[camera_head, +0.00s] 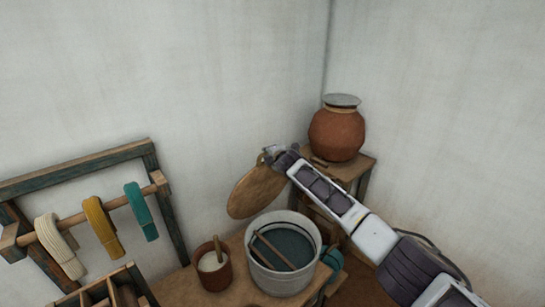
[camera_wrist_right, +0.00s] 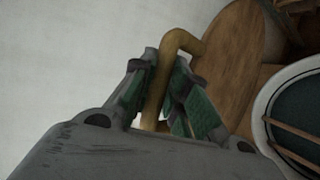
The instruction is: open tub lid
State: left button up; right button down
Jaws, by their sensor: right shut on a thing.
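The grey tub (camera_head: 283,282) stands on a low wooden table with its top uncovered. Dark liquid and a pair of thin wooden sticks show inside it. The round wooden lid (camera_head: 256,192) is off the tub, tilted steeply in the air behind and left of it. My right gripper (camera_head: 272,155) is at the lid's upper edge. In the right wrist view, the gripper (camera_wrist_right: 160,95) is shut on the lid's bent, brass-coloured handle (camera_wrist_right: 157,85). The lid (camera_wrist_right: 228,55) and the tub's rim (camera_wrist_right: 262,105) show at the right there. My left gripper is not in view.
A clay pot (camera_head: 337,135) with a grey cover stands on a wooden stand at the back right. A small brown pot (camera_head: 226,274) with a stick is left of the tub. A rack (camera_head: 75,166) with white, yellow and teal yarn stands at the left. Walls close the corner behind.

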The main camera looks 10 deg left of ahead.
jog(key=shift+w+a+r, duration=0.25)
jog(key=shift+w+a, duration=0.1)
jog(key=shift+a, duration=0.15)
jog(key=c, duration=1.4)
grip_release()
jog(key=shift+d, duration=0.1)
jog(key=shift+s+d, duration=0.1)
jog(key=shift+s, duration=0.05)
